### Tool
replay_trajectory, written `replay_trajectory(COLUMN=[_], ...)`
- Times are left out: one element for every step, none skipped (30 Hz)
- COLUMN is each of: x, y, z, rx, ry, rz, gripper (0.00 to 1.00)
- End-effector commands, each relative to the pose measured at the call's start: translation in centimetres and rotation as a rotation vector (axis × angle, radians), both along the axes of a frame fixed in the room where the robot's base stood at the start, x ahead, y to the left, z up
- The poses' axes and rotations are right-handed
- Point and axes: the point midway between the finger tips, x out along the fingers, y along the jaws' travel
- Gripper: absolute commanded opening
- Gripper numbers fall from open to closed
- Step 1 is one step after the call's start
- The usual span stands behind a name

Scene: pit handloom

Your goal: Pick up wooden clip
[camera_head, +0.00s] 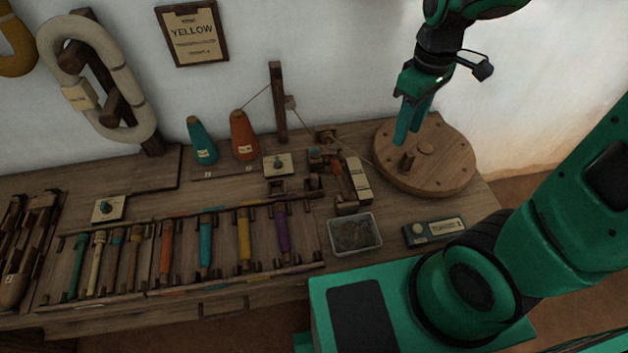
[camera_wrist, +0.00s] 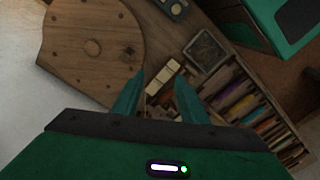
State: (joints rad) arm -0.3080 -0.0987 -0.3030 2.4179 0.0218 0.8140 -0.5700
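I cannot surely single out the wooden clip. A small upright brown wooden piece (camera_head: 407,162) stands at the near left edge of the round wooden board (camera_head: 448,172); it could be the clip, but its shape is too small to tell. My gripper (camera_head: 408,136) hangs above the left part of that board, fingers pointing down. In the wrist view my gripper (camera_wrist: 158,90) has its two green fingers wide apart with nothing between them that I can see held. The board (camera_wrist: 75,70) with its round central knob lies left of the fingers there.
A wooden post (camera_head: 278,102) and thread cones (camera_head: 243,135) stand behind. A rack of coloured bobbins (camera_head: 205,245) fills the front left.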

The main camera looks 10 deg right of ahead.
Motion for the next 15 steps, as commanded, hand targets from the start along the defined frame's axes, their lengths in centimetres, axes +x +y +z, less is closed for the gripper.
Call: replay_trajectory(x=[1.2,1.9,2.7,3.3,3.7,4.3,4.6,5.0,5.3,5.4,5.5,5.7,5.8,5.8,5.8], y=[2.0,3.2,4.8,6.1,7.3,8.9,10.1,11.3,12.7,13.7,14.6,15.7,16.4,17.1,17.7], z=[-1.1,-1.6,-2.4,-3.0,-3.6,-4.4,-5.0,-5.5,-6.3,-6.7,-7.2,-7.8,-8.1,-8.5,-8.8], rx=[-0.003,-0.002,-0.003,-0.004,-0.003,-0.004,-0.005,-0.005,-0.006,-0.006,-0.006,-0.007,-0.007,-0.008,-0.008], ry=[0.006,0.004,0.004,0.002,0.001,0.000,-0.001,-0.003,-0.004,-0.006,-0.006,-0.009,-0.010,-0.010,-0.011], rz=[0.114,0.184,0.275,0.343,0.411,0.497,0.559,0.618,0.691,0.741,0.789,0.844,0.880,0.911,0.945], gripper=[0.39,0.39,0.39,0.39,0.39,0.39,0.39,0.39,0.39,0.39,0.39,0.39,0.39,0.39,0.39])
